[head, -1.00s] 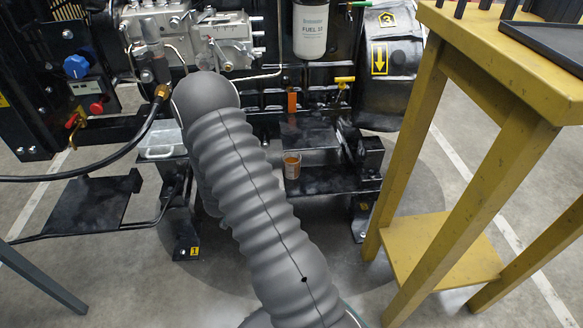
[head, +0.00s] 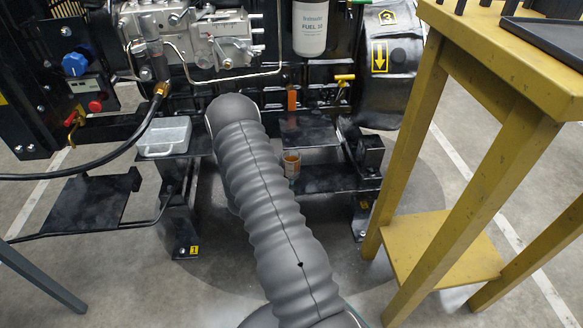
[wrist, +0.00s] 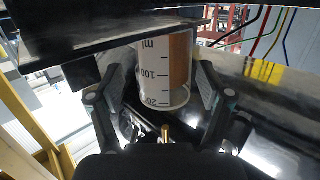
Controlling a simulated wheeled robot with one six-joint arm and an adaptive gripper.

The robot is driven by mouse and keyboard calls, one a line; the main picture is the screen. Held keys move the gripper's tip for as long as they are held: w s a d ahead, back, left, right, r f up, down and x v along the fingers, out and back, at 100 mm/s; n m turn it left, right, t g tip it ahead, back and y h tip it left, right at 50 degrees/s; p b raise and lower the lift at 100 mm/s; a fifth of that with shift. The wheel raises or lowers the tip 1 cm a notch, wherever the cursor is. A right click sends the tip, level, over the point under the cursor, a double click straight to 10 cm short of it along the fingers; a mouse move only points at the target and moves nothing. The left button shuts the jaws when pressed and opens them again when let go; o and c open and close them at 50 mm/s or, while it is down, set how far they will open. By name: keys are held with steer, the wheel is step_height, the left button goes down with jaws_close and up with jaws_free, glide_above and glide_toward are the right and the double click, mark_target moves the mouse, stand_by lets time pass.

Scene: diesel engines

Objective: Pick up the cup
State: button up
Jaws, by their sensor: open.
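The cup (head: 291,164) is a small clear measuring cup with orange-brown contents. In the head view it stands on a low black ledge of the engine frame, just right of my grey arm. In the wrist view the cup (wrist: 152,72) is large, with black ml marks that appear upside down. My gripper (wrist: 158,84) is open, with one finger on each side of the cup. Whether the fingers touch it is unclear. In the head view my gripper is hidden behind my arm.
A clear plastic tray (head: 165,138) sits on a black ledge left of my arm. A black hose (head: 90,178) runs at left. A yellow table (head: 470,60) stands at right. A dark plate (wrist: 105,35) overhangs near the cup in the wrist view.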

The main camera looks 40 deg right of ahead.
steer(key=shift+w+b+x, duration=0.15)
steer(key=shift+b+x, duration=0.05)
steer(key=shift+x, duration=1.45)
steer(key=shift+w+b+x, duration=0.1)
steer(key=shift+b+x, duration=0.1)
steer(key=shift+x, duration=1.45)
steer(key=shift+a+f, duration=0.15)
steer(key=shift+f, duration=0.05)
steer(key=c, duration=1.3)
steer(key=shift+r, duration=0.25)
